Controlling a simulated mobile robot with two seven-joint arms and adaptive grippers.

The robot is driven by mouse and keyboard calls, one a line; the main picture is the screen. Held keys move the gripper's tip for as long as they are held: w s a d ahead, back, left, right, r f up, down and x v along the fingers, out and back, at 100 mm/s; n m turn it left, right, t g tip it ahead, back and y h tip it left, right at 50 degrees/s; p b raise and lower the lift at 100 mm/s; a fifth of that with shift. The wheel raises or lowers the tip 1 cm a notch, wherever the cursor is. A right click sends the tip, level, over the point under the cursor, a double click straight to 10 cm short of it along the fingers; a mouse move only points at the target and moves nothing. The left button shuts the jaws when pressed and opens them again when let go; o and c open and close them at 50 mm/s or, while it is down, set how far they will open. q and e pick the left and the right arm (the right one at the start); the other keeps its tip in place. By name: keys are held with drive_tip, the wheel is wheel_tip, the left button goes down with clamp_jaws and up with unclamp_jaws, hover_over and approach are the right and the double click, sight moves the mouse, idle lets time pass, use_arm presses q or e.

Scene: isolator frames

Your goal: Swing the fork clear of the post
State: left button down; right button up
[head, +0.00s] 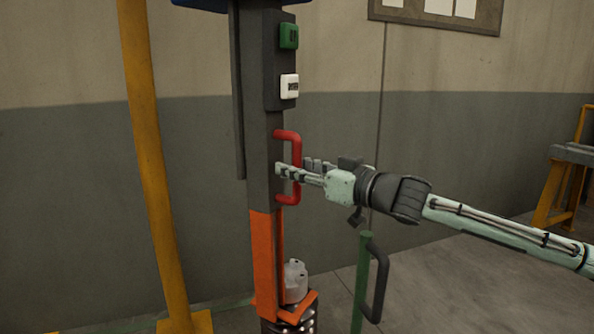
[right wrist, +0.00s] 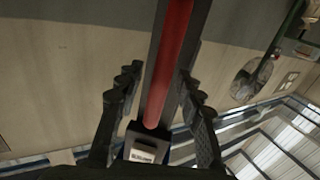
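A dark upright column (head: 258,120) carries a red D-shaped handle (head: 297,150). Its lower part is orange (head: 264,250) and ends in an orange fork (head: 300,308) at the bottom of the picture. The fork sits at a silver cylindrical piece (head: 296,280) on a dark base; whether they touch I cannot tell. Which upright is the post is unclear. My right gripper (head: 298,169) is at the red handle. In the right wrist view its open fingers (right wrist: 160,90) stand on either side of the red bar (right wrist: 172,60), with a gap visible on the left. My left gripper is out of view.
A green button (head: 289,36) and a white labelled button (head: 289,86) sit above the handle. A yellow post (head: 150,160) stands left of the column. A green post (head: 361,285) with a black handle (head: 379,285) stands below my right wrist. The wall is behind.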

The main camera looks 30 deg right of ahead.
clamp_jaws()
drive_tip(key=shift+a, duration=0.1)
idle(0.5)
